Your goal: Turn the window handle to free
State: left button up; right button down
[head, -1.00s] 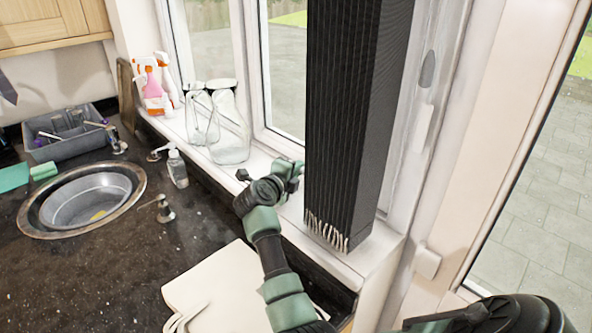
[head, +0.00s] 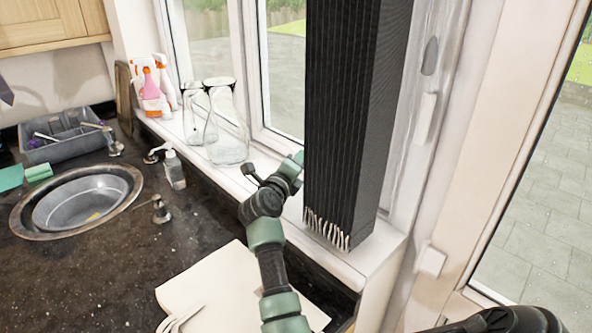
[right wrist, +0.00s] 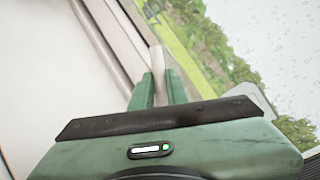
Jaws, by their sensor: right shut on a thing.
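The white window handle (right wrist: 158,60) shows in the right wrist view against the window, with its near end between the two green fingers. My right gripper (right wrist: 160,88) is shut on it. In the head view my right gripper (head: 297,163) reaches over the sill to the window, and its fingertips are partly hidden behind a tall black ribbed column. The handle is hidden there by the column and the gripper. My left gripper is not in view.
The tall black ribbed column (head: 352,130) stands on the sill, close right of my right gripper. Glass jars (head: 228,135) and spray bottles (head: 152,88) stand on the sill to the left. A soap bottle (head: 174,170) and a sink (head: 85,203) are on the dark counter.

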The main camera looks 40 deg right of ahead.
jog(key=shift+s+r+m+b, duration=0.2)
jog(key=shift+r+m+b, duration=0.35)
jog(key=shift+m, duration=0.15)
jog(key=shift+r+h, duration=0.15)
jog(key=shift+h, duration=0.15)
jog(key=shift+r+t, duration=0.1)
jog(key=shift+t, duration=0.2)
jog(key=c, duration=1.4)
grip_release()
jog(key=shift+d+f, duration=0.1)
jog(key=shift+f, duration=0.15)
